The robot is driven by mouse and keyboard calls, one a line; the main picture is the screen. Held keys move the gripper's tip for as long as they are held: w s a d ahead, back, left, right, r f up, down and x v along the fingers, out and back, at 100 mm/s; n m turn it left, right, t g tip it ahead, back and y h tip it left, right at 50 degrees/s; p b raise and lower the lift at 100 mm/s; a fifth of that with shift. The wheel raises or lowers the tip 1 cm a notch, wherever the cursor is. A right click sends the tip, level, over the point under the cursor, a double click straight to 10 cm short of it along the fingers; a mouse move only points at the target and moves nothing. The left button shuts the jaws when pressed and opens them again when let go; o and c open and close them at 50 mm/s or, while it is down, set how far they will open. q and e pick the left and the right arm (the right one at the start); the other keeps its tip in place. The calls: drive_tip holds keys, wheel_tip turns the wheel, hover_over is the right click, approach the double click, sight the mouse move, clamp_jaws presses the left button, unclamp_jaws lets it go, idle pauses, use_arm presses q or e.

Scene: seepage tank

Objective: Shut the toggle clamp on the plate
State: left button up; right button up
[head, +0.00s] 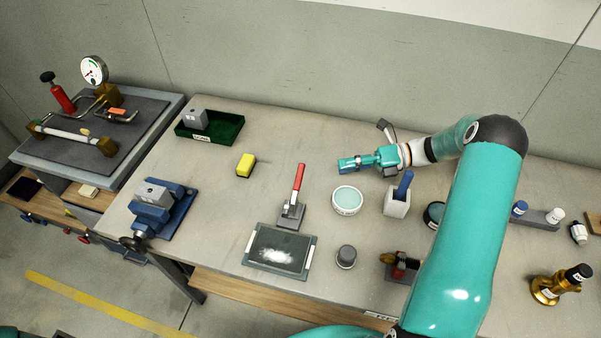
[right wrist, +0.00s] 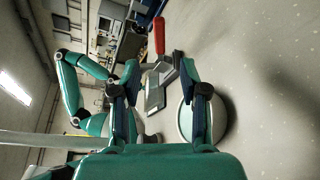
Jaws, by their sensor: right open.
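The toggle clamp (head: 290,214) is a small grey metal base with a long red handle (head: 299,181). It stands at the back edge of a dark framed plate (head: 281,250) that has a pale smear. In the head view the handle points up the picture, away from the plate; I cannot tell its exact angle. My right gripper (head: 347,164) is open and empty, to the right of the handle and apart from it. The right wrist view shows the red handle (right wrist: 159,37) and the plate (right wrist: 156,99) beyond the open fingers (right wrist: 165,90). My left gripper is not in view.
A round pale-topped dish (head: 347,200) and a white holder with a blue-handled tool (head: 396,206) stand near the right gripper. A grey cylinder (head: 346,257) is right of the plate. A yellow block (head: 245,164) lies left. Bare table lies between handle and gripper.

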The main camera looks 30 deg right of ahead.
sight(299, 174)
drive_tip(key=b+x, duration=0.2)
drive_tip(key=x, duration=1)
drive_tip(key=shift+w+a+f, duration=0.1)
drive_tip(key=shift+w+a, duration=0.15)
drive_tip(key=shift+a, duration=0.05)
clamp_jaws()
